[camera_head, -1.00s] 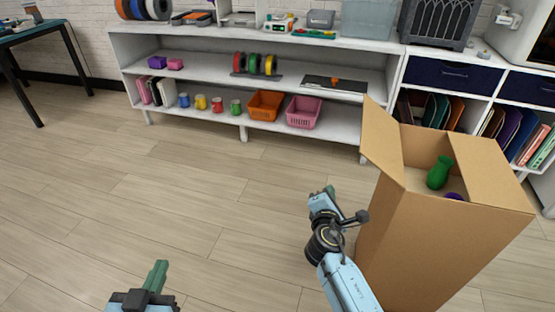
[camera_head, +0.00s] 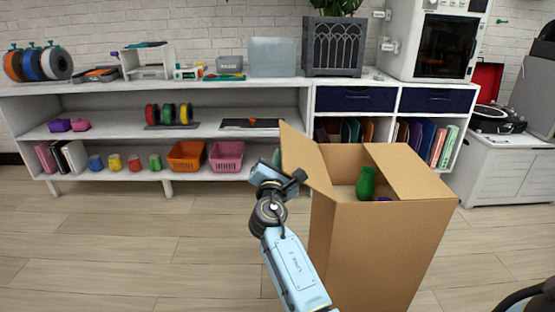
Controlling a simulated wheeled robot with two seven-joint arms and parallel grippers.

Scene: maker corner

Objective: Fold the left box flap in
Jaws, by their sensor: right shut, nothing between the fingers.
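The cardboard box (camera_head: 375,255) stands open on the floor right of centre. Its left flap (camera_head: 303,156) stands up and leans outward to the left. Its right flap (camera_head: 411,172) lies nearly flat, covering the right part of the opening. A green vase-like object (camera_head: 366,183) sticks up inside, with a small purple thing (camera_head: 384,199) beside it, mostly hidden. My right gripper (camera_head: 277,158) is shut and empty, just left of the left flap's outer edge. I cannot tell whether it touches the flap. My left gripper is out of view.
A white shelf unit (camera_head: 235,90) runs behind the box, with an orange basket (camera_head: 186,156) and a pink basket (camera_head: 226,157) on its low shelf. A white cabinet (camera_head: 510,170) stands at the right. The floor (camera_head: 130,240) left of the box is clear.

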